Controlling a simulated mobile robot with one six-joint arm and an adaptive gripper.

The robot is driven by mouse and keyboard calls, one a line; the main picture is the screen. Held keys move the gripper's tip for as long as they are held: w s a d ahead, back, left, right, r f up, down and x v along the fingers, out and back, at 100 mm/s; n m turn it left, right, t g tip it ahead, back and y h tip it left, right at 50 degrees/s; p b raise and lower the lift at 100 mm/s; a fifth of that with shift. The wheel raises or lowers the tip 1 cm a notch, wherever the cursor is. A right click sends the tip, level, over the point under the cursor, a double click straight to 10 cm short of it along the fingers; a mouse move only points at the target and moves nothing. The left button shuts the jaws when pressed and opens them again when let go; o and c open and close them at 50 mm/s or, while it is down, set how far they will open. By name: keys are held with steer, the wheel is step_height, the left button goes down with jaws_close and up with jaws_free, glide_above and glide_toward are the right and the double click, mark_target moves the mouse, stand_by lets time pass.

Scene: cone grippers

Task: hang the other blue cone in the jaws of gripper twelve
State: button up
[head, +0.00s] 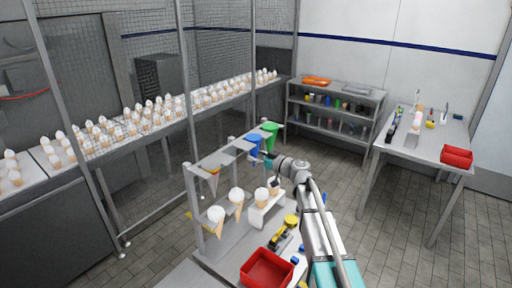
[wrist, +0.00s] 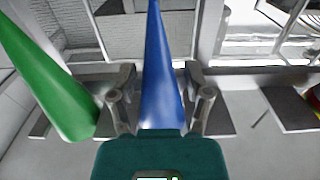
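A blue cone (head: 254,145) hangs tip down at the rack's top rail, left of a green cone (head: 270,135). My gripper (head: 268,161) is close to these two cones in the head view. In the wrist view the blue cone (wrist: 162,95) stands between the fingers of my gripper (wrist: 160,98), with a narrow gap showing at the sides. The fingers look open around it. The green cone (wrist: 62,90) is to the left, outside the fingers. I cannot read any jaw number, so I cannot tell which is gripper twelve.
A brown cone (head: 212,175) hangs at the rail's left end. White-topped cones (head: 236,197) stand lower on the rack. A red tray (head: 267,270), a yellow-and-black tool (head: 284,232) and small blue items (head: 298,262) lie on the bench. Mesh fencing is behind.

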steer(key=c, duration=0.6)
steer(key=shift+o, duration=0.2)
steer(key=shift+w+r+p, duration=0.1)
steer(key=shift+r+p, duration=0.35)
steer(key=shift+p, duration=0.05)
steer(key=shift+d, duration=0.1)
steer(key=v, duration=0.8)
stand_by(1.7)
steer(key=shift+d, duration=0.1)
steer(key=shift+f+b, duration=1.1)
steer(key=shift+b, duration=0.05)
